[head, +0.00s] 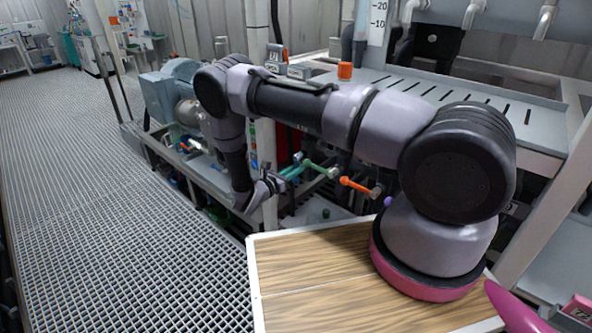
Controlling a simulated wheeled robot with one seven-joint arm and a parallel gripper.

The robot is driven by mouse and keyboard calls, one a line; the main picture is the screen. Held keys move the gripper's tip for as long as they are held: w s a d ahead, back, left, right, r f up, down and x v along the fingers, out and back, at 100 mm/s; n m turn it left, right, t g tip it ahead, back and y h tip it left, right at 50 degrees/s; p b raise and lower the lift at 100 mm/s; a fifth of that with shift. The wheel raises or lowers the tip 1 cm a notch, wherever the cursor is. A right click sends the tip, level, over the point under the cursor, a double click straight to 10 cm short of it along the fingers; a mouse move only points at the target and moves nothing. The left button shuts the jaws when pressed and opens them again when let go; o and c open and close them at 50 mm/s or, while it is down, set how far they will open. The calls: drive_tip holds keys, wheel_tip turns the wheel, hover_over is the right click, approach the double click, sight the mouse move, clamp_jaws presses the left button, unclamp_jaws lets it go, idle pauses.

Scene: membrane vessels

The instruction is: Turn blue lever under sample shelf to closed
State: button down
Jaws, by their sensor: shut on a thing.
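The sample shelf (478,98) is the grey slotted shelf at the upper right. Below it is a row of valve levers on pipes. A blue-green lever (291,172) shows right at my gripper's fingers and looks like the blue lever. My gripper (275,184) is small in the picture, reaching down beside the row's left end, and is shut on this lever. The fingers and part of the lever overlap, so its exact angle cannot be told. A green lever (319,167) and an orange lever (355,185) are just to the right.
An orange-capped item (345,71) stands on the shelf's left end. A vertical pipe (258,60) rises behind my arm. A blue pump (168,95) sits on the frame at left. The grating floor (110,200) at left is free.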

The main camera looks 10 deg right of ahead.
drive_tip(key=shift+w+a, duration=0.1)
idle(0.6)
drive_tip(key=w+a+r+m, duration=0.1)
drive_tip(key=r+m, duration=0.1)
drive_tip(key=m, duration=0.7)
drive_tip(key=w+a+r+m, duration=0.1)
drive_tip(key=w+r+m, duration=0.1)
drive_tip(key=m, duration=0.7)
drive_tip(key=shift+w+a+r, duration=0.3)
drive_tip(key=shift+a, duration=0.05)
idle(0.3)
drive_tip(key=c, duration=0.8)
unclamp_jaws()
drive_tip(key=shift+r, duration=0.1)
drive_tip(key=v, duration=1)
drive_tip(key=shift+s+a, duration=0.2)
drive_tip(key=shift+a, duration=0.1)
